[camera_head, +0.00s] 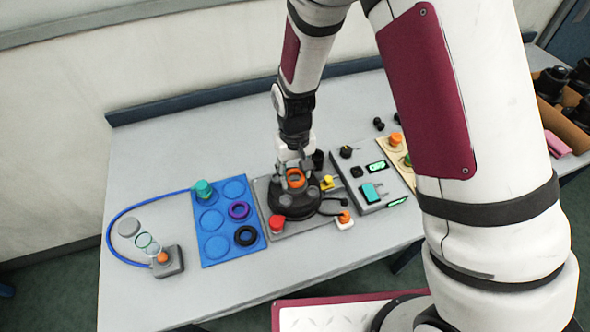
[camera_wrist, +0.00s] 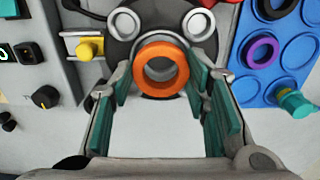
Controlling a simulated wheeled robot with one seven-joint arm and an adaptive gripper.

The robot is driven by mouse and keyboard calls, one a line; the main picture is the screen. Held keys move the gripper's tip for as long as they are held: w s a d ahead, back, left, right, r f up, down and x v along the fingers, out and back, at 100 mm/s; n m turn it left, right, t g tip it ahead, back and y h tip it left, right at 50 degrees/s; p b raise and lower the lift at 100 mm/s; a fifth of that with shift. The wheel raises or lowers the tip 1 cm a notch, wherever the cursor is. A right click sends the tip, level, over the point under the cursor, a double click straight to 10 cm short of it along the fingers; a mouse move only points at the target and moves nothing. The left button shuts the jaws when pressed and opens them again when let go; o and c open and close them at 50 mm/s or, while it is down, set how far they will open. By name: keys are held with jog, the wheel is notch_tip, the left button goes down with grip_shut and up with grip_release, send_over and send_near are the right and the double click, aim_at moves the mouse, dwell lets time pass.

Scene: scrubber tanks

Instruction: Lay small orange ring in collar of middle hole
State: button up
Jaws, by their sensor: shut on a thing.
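The small orange ring (camera_wrist: 161,69) is between the fingertips of my gripper (camera_wrist: 160,78), which is shut on it. In the head view the orange ring (camera_head: 296,178) shows over the black round base (camera_head: 293,203) on the grey plate. In the wrist view the black base (camera_wrist: 158,18) lies beyond the ring, with round holes to the left (camera_wrist: 124,22) and right (camera_wrist: 198,24) of it. I cannot tell whether the ring touches the base.
A blue tray (camera_head: 222,252) with purple and black rings and a teal knobbed part is left of the base. A red knob (camera_head: 277,224) and a yellow part (camera_head: 327,183) stand close by the base. A grey control panel (camera_head: 369,174) is to the right.

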jog(key=shift+f, duration=0.75)
dwell(1.3)
jog(key=o, duration=1.4)
jog(key=shift+c, duration=0.2)
jog(key=shift+o, duration=0.4)
jog(key=o, duration=0.7)
jog(key=shift+o, duration=0.2)
notch_tip(320, 180, up, 7)
jog(key=p, duration=0.2)
